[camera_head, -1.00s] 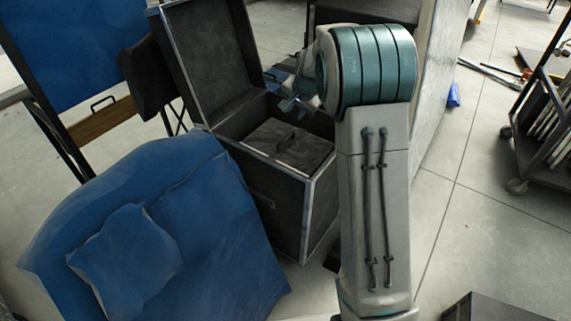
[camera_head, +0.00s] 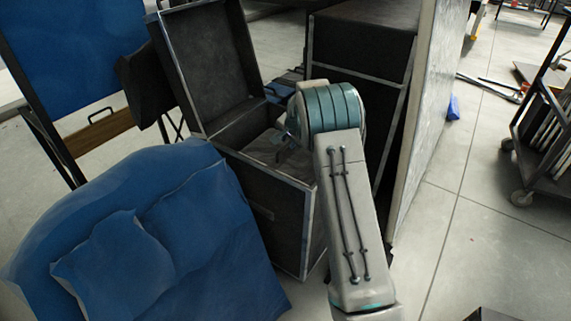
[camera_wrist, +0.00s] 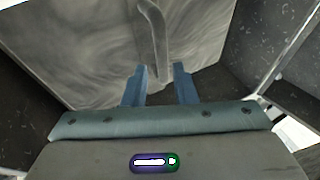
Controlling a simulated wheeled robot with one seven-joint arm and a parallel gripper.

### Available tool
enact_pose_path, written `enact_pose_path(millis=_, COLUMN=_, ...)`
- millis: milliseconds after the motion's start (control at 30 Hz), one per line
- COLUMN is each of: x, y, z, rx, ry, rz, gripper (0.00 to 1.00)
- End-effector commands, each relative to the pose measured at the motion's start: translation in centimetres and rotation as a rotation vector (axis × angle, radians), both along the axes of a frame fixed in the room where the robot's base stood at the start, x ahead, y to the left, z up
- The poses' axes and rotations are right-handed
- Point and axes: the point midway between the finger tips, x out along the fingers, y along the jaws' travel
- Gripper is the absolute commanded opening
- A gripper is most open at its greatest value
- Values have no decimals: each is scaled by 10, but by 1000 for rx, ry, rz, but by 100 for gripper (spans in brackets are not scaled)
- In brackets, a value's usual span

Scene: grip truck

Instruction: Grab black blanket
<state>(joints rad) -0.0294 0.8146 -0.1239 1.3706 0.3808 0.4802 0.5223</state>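The black blanket (camera_head: 260,149) looks like a dark grey folded block inside an open black case (camera_head: 262,212). In the wrist view the blanket (camera_wrist: 90,40) fills the upper middle, with a raised ridge or strap running down its face. My gripper (camera_wrist: 159,72) is open, its two blue fingers apart and pointing at the blanket. The ridge's lower end shows between the fingertips; I cannot tell whether they touch it. In the head view my gripper (camera_head: 291,140) is over the case opening, and my arm hides part of the blanket.
The case's raised lid (camera_head: 205,65) stands behind left. A tall dark cabinet (camera_head: 360,50) is close on the right. A blue draped cover (camera_head: 200,235) lies at front left. A cart (camera_head: 545,150) stands far right, with clear floor before it.

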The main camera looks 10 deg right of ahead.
Motion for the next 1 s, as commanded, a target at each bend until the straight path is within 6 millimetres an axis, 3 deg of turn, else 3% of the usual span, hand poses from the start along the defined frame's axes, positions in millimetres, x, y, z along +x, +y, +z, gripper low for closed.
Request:
enact_pose_path(millis=100, x=8, y=5, z=-19, rx=0, ry=3, rz=1, gripper=25)
enact_pose_path(millis=300, x=20, y=8, z=-39, rx=1, ry=1, rz=0, gripper=25)
enact_pose_path(millis=600, x=22, y=8, z=-41, rx=0, ry=0, rz=0, gripper=25)
enact_pose_path(millis=700, x=22, y=8, z=-41, rx=0, ry=0, rz=0, gripper=0)
enact_pose_path(millis=1000, x=22, y=8, z=-41, rx=1, ry=1, rz=0, gripper=0)
